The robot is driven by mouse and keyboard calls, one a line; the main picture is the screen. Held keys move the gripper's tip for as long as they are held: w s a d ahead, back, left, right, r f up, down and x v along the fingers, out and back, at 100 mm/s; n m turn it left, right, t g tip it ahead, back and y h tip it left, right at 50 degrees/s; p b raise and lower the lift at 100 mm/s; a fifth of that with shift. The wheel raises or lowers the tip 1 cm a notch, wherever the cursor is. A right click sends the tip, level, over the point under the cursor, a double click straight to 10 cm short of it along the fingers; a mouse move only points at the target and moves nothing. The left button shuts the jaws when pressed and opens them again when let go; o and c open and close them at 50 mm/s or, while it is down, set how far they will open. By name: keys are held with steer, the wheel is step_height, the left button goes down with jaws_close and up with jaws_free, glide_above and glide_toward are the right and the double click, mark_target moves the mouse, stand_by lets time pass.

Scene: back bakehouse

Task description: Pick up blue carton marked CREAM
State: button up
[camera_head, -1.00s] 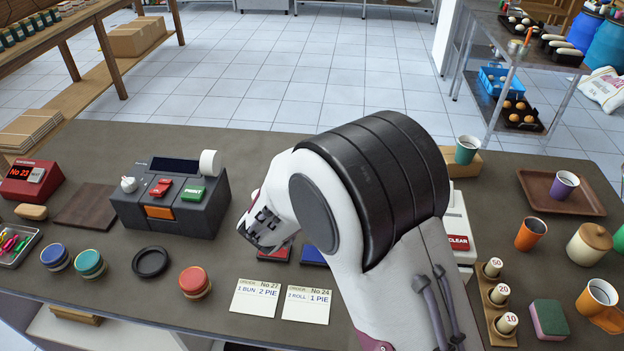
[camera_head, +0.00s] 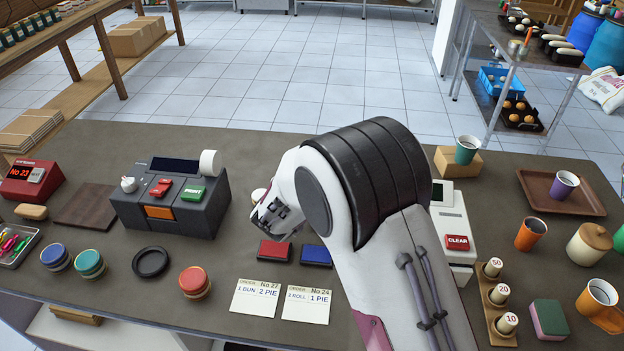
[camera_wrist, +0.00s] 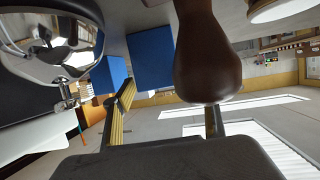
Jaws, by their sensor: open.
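No carton with readable CREAM lettering shows in either view. In the wrist view a blue block (camera_wrist: 151,56) and a second blue shape (camera_wrist: 106,76) show near the top; I cannot tell whether either is the carton.
A brown rounded handle (camera_wrist: 207,55) and a shiny dome (camera_wrist: 60,35) are close in the wrist view.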

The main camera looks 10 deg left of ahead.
steer(key=shift+w+f, duration=0.15)
steer(key=shift+w, duration=0.25)
steer(key=shift+c, duration=0.3)
steer(key=c, duration=1.3)
steer(key=shift+r, duration=0.2)
steer(key=shift+r, duration=4.85)
